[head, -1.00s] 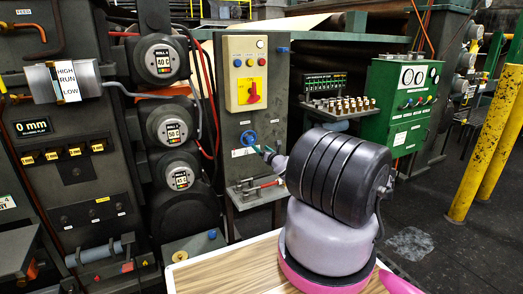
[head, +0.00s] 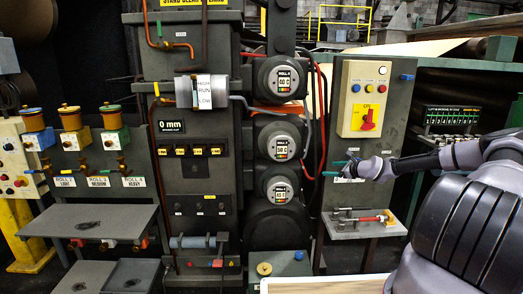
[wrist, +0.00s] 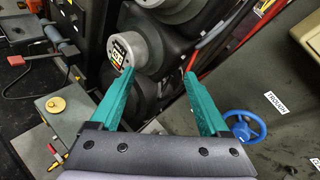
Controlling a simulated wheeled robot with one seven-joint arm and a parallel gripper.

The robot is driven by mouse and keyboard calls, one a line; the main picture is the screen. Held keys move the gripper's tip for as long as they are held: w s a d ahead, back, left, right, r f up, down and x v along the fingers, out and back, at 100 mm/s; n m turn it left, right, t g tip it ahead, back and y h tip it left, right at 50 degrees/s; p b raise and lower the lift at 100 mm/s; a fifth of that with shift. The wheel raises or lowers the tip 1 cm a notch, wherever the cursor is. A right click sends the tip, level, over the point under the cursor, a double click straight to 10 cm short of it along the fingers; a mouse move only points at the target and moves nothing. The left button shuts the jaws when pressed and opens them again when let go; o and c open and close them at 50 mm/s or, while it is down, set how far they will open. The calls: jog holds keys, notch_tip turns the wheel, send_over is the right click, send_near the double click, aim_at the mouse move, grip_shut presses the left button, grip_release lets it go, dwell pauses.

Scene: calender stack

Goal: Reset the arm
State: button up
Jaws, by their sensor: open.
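My gripper (head: 333,169) is in front of the grey control panel, with my arm reaching in from the right of the head view. In the wrist view my gripper (wrist: 160,75) shows two teal fingers spread apart with nothing between them. Beyond the fingers is a round grey roll dial (wrist: 128,50). A blue handwheel (wrist: 244,126) on the grey panel is to the right of the right finger, seemingly apart from it. In the head view my gripper and wrist cover part of that panel.
A yellow switch box (head: 365,108) with a red knob is above my gripper. A shelf (head: 372,232) with a red-handled tool is below it. Dials on the roll stack (head: 280,137) stand to the left. Coloured roll pots (head: 72,125) are at far left.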

jog(key=s+a+r+n+g+h, duration=0.2)
jog(key=s+a+r+n+g, duration=0.35)
jog(key=s+n, duration=0.3)
jog(key=s+r+n+h, duration=0.6)
jog(key=s+r+n, duration=0.4)
jog(key=s+r, duration=1.8)
jog(key=s+a+r+n+y, duration=0.1)
jog(key=s+r, duration=0.1)
jog(key=s, duration=0.4)
jog(key=s+a+r+n+y, duration=0.1)
jog(key=s+r, duration=0.2)
jog(key=s, duration=0.3)
jog(key=shift+r+t+y, duration=0.25)
jog(key=shift+t+y, duration=0.1)
jog(key=shift+y, duration=0.05)
